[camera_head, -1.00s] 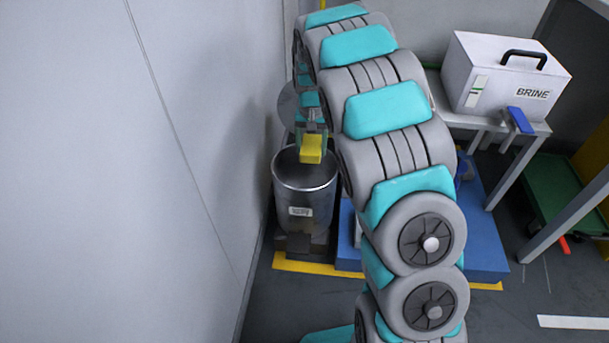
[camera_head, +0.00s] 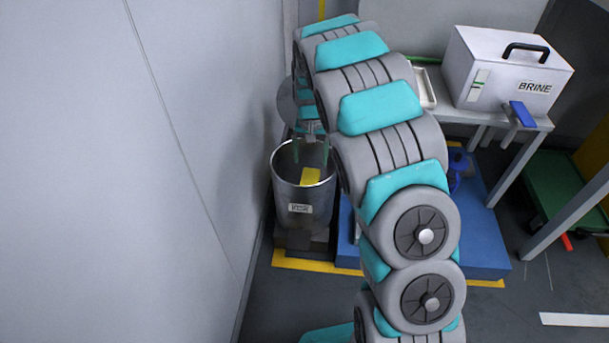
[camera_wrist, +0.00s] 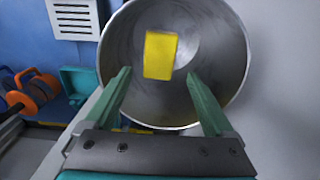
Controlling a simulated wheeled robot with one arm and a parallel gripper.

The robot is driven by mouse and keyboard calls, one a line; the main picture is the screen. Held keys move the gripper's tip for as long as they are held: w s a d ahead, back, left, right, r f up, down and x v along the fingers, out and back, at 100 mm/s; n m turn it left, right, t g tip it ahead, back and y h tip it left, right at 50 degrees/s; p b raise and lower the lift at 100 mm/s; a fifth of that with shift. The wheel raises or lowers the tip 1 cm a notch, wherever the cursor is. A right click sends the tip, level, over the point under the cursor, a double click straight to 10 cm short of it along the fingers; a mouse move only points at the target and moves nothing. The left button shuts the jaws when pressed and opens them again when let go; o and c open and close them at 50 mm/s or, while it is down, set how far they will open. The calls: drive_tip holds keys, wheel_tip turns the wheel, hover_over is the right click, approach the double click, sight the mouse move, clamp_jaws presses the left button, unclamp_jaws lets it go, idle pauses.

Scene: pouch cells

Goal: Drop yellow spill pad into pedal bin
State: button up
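The yellow spill pad (camera_head: 311,176) is inside the mouth of the metal pedal bin (camera_head: 300,207), apart from my fingers. In the wrist view the pad (camera_wrist: 160,55) shows against the round inside of the bin (camera_wrist: 115,50), beyond my fingertips. I cannot tell whether it is still falling or touching the bin. My gripper (camera_head: 312,152) is over the bin opening with its green fingers spread. In the wrist view my gripper (camera_wrist: 160,75) is open with nothing between the fingers. The bin's round lid stands raised behind it, partly hidden by my arm.
A white BRINE box (camera_head: 508,75) stands on a grey table (camera_head: 490,122) at the right. A blue platform (camera_head: 485,235) lies beside the bin. A grey wall (camera_head: 110,180) is close on the left. In the wrist view, orange and teal items (camera_wrist: 35,90) lie at the left.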

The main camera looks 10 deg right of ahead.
drive_tip(key=shift+o, duration=0.6)
wheel_tip(320, 180, up, 8)
drive_tip(key=shift+f, duration=0.1)
idle(0.3)
